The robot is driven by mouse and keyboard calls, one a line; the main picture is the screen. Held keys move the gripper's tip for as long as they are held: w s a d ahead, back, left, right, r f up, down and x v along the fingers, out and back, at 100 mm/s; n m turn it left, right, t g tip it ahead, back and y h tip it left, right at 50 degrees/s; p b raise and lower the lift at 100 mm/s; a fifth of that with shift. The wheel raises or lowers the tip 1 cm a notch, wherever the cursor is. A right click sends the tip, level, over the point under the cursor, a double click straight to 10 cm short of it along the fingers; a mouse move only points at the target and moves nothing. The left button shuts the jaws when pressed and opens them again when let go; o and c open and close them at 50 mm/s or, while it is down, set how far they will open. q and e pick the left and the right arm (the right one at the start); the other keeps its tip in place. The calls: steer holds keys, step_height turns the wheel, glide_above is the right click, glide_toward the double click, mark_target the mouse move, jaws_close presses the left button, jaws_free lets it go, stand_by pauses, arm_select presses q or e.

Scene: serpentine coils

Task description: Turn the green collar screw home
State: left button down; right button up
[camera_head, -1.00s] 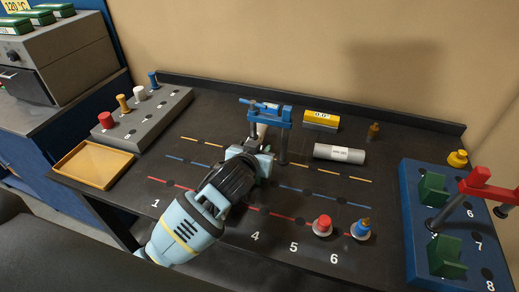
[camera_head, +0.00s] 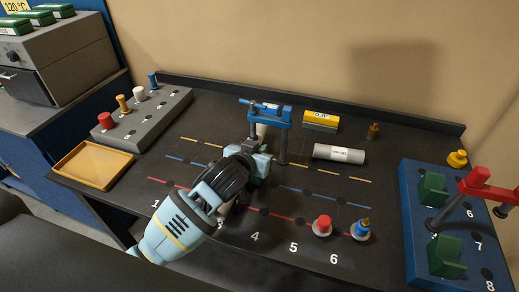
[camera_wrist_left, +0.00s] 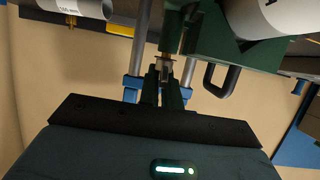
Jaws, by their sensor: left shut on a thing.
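My left gripper (camera_head: 263,160) is at the blue frame in the middle of the table, its fingertips mostly hidden by the frame and my own wrist. In the left wrist view, the shut fingers (camera_wrist_left: 165,82) hold a small brass-and-steel screw (camera_wrist_left: 167,62) by its end. The screw sticks out of a dark green body (camera_wrist_left: 215,30), which I take to be the collar. A white cylinder (camera_wrist_left: 262,14) runs by that body, and a dark handle (camera_wrist_left: 215,82) stands beside it. In the head view the green collar cannot be made out. My right gripper is not in view.
The blue frame (camera_head: 265,112) stands close around my left gripper. A grey cylinder (camera_head: 339,154) and yellow block (camera_head: 321,121) lie to its right. Red (camera_head: 322,225) and blue (camera_head: 362,229) knobs stand at front. A blue board (camera_head: 420,255) is at right, a yellow tray (camera_head: 92,165) at left.

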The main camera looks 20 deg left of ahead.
arm_select(q)
steer(key=m+h, duration=0.2)
steer(key=h, duration=0.1)
steer(key=shift+a+f+m+g, duration=0.1)
steer(key=shift+f+m+g, duration=0.05)
steer(key=shift+m+g, duration=0.25)
steer(key=shift+f+m+g+h, duration=0.1)
steer(key=shift+m+g+h, duration=0.3)
steer(key=shift+m+h, duration=0.35)
steer(key=m+g+h+b, duration=0.2)
steer(key=m+h+b, duration=0.1)
steer(key=b, duration=0.1)
steer(key=shift+f, duration=0.1)
steer(key=shift+m+g+h+b, duration=0.4)
steer(key=shift+m+h, duration=0.05)
steer(key=shift+r, duration=0.2)
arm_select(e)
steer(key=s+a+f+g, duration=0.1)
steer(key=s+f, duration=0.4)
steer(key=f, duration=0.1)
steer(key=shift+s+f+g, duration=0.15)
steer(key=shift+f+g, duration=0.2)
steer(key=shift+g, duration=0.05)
arm_select(q)
steer(key=shift+r, duration=0.1)
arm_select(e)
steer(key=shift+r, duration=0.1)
